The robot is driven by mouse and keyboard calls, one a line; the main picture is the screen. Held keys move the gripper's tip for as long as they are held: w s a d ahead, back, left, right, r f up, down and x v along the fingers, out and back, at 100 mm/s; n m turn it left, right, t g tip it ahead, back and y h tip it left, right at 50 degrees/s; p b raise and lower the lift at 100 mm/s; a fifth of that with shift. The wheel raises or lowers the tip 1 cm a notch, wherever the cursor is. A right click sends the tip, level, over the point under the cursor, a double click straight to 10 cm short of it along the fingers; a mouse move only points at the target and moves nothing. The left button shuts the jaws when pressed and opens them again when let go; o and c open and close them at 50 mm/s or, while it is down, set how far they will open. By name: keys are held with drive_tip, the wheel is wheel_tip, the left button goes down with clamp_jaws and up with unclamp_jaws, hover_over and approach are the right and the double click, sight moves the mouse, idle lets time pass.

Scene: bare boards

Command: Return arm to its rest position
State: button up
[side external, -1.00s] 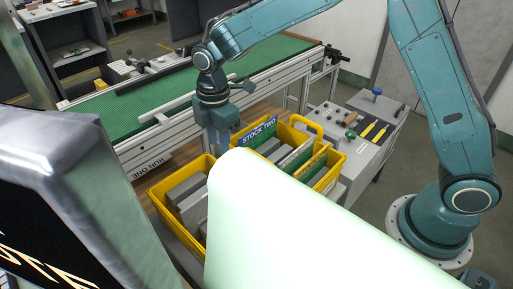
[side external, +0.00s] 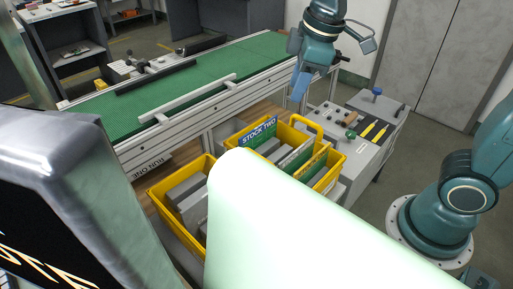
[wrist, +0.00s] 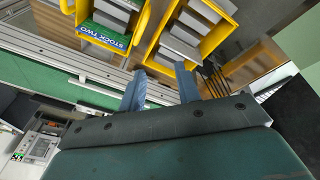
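My gripper (side external: 299,92) hangs in the air at the upper right of the side external view, near the right end of the green conveyor and above the bench area. In the wrist view its two blue-grey fingers (wrist: 160,82) stand apart with nothing between them. My arm's middle links are partly out of the side external frame.
Yellow bins (side external: 160,198) with grey blocks stand on the bench, one by a "STOCK TWO" sign (side external: 258,133). A green conveyor (side external: 190,85) runs behind. A grey tool cabinet (side external: 345,150) stands right. A large pale shape (side external: 290,220) hides the bench front.

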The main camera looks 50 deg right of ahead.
drive_tip(key=s+d+m+t, duration=0.1)
drive_tip(key=s+d+m, duration=0.1)
drive_tip(key=s+m, duration=0.2)
drive_tip(key=s+d+m+t, duration=0.1)
drive_tip(key=s+d+m, duration=0.2)
drive_tip(key=s, duration=0.8)
drive_tip(key=shift+s+r+m+t, duration=0.15)
drive_tip(key=shift+r+m+t, duration=0.2)
drive_tip(key=shift+m, duration=0.25)
